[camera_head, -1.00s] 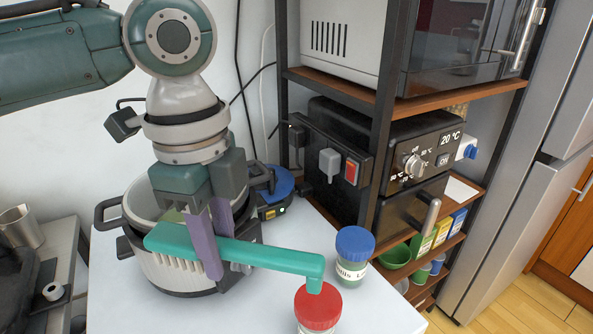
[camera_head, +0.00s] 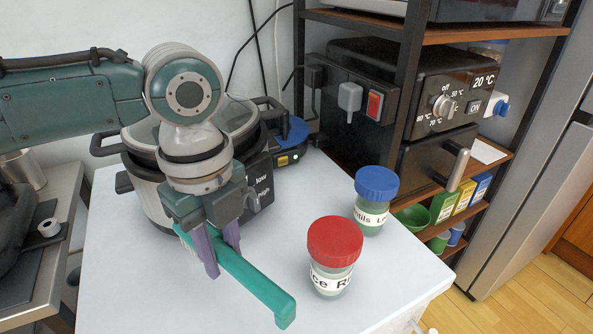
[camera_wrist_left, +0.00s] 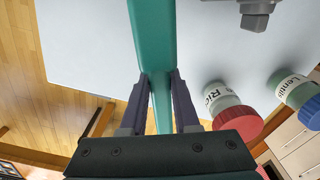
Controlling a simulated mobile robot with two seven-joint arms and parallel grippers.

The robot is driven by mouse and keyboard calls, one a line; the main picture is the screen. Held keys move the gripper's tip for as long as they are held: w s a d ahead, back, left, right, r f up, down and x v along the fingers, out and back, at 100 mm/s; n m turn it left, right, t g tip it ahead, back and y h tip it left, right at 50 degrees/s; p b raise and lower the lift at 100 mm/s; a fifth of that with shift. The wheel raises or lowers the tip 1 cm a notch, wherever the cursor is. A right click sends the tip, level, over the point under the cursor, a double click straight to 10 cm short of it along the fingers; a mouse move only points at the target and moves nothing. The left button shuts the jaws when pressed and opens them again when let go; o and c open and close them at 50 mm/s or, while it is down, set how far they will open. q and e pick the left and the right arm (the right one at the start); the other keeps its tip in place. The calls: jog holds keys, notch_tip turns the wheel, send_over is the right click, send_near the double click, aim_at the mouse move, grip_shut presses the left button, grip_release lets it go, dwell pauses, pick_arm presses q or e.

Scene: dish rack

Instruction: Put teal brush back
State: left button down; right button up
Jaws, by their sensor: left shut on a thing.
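The teal brush (camera_head: 250,282) is held in my left gripper (camera_head: 222,262), whose purple fingers are shut around its handle. In the head view the brush slants down to the right, its hooked end nearest the camera, over the white tabletop. Its bristle end is mostly hidden behind the gripper. In the left wrist view the brush (camera_wrist_left: 152,40) runs between the two fingers (camera_wrist_left: 158,100). I cannot tell how high it is above the table. My right gripper is not in view.
A red-lidded jar (camera_head: 333,258) stands just right of the brush, with a blue-lidded jar (camera_head: 374,200) behind it. A steel cooker pot (camera_head: 150,200) stands behind the gripper. A shelf unit with appliances (camera_head: 450,105) is at the right. The front of the white tabletop (camera_head: 150,300) is clear.

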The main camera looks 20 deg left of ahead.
pick_arm(q)
jog(key=shift+f+b, duration=2.4)
jog(key=shift+f, duration=0.9)
jog(key=c, duration=1)
grip_release()
jog(key=o, duration=0.6)
notch_tip(320, 180, up, 10)
jog(key=shift+p, duration=0.95)
